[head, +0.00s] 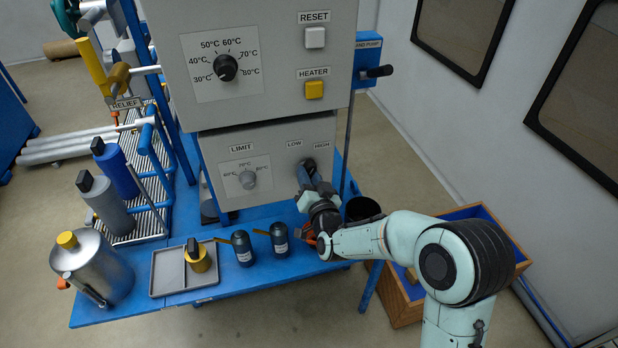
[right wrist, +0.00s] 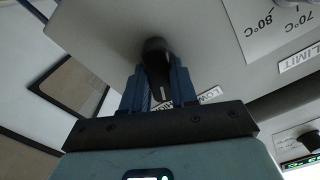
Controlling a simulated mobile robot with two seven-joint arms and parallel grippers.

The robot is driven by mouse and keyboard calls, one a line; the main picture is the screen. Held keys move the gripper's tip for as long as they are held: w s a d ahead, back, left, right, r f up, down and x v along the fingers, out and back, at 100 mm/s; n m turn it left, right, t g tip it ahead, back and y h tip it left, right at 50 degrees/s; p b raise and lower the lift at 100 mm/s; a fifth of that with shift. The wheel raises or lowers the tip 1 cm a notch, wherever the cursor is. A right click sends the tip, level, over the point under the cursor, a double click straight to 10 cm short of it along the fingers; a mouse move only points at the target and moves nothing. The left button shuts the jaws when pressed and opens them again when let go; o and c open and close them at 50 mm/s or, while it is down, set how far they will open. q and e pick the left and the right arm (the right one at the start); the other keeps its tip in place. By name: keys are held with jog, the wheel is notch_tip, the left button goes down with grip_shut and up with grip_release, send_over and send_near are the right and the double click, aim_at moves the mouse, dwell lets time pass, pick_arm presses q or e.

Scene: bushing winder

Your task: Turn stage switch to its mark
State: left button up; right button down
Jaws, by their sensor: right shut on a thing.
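The stage switch is a black knob (right wrist: 155,52) on the grey lower panel (head: 280,150), under the LOW (head: 294,144) and HIGH (head: 321,145) labels. My right gripper (head: 308,174) reaches it from below and in front, and its blue fingers cover most of it in the head view. In the right wrist view, the two blue fingers (right wrist: 158,82) are closed on the knob's sides. A short white line shows on the knob between them. The labels there are partly hidden behind a finger, so I cannot tell which one the knob points to. My left gripper is not in view.
The LIMIT dial (head: 247,180) is left of the switch; the temperature dial (head: 226,67) and yellow HEATER button (head: 314,89) are above. Dark bottles (head: 279,238), a tray (head: 163,285) and a black cup (head: 362,208) stand near my right arm. A wooden crate (head: 405,311) is below.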

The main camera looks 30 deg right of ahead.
jog(key=shift+n+b, duration=1.8)
jog(key=shift+n, duration=3.9)
jog(key=c, duration=0.9)
grip_release()
jog(key=v, duration=1.3)
jog(key=shift+s+a+b, duration=0.15)
jog(key=shift+s+b, duration=0.05)
jog(key=shift+b, duration=0.1)
